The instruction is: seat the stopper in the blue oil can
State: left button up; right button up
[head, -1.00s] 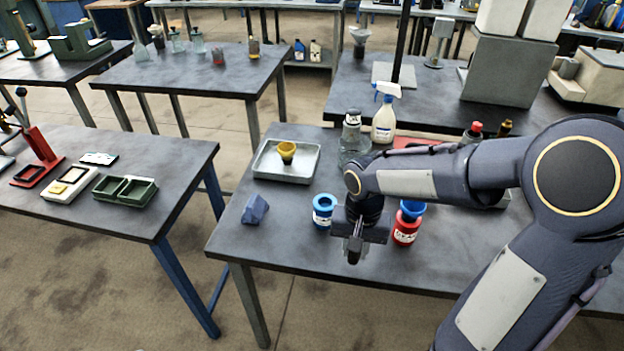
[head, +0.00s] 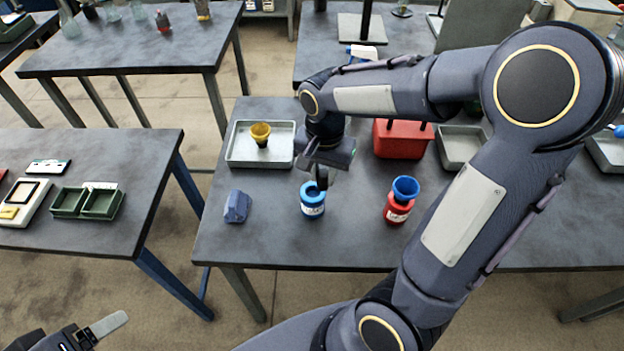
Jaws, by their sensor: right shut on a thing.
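The blue oil can (head: 313,205) stands upright on the workbench, with a pale label on its front. My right gripper (head: 321,181) points down directly over the can's mouth. It is shut on a small dark thing, which looks like the stopper; the fingers largely hide it. Its lower end is at or just above the can's opening, and I cannot tell whether it is inside. My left gripper (head: 92,333) is at the bottom left corner, away from the bench. One pale finger shows, and its opening is unclear.
A red can (head: 397,213) with a blue funnel (head: 405,187) stands to the right. A blue block (head: 236,207) lies at the left. A red bin (head: 402,138) stands behind. The bench front is clear.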

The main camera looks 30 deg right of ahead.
jog(key=w+f, duration=0.3)
jog(key=shift+a+f, duration=0.3)
jog(key=shift+a, duration=0.05)
notch_tip(320, 180, down, 3)
jog(key=shift+w+f+p, duration=0.1)
jog(key=shift+f+p, duration=0.1)
jog(key=shift+p, duration=0.5)
pick_arm(q)
jog(key=shift+s+r, duration=0.1)
jog(key=shift+r, duration=0.6)
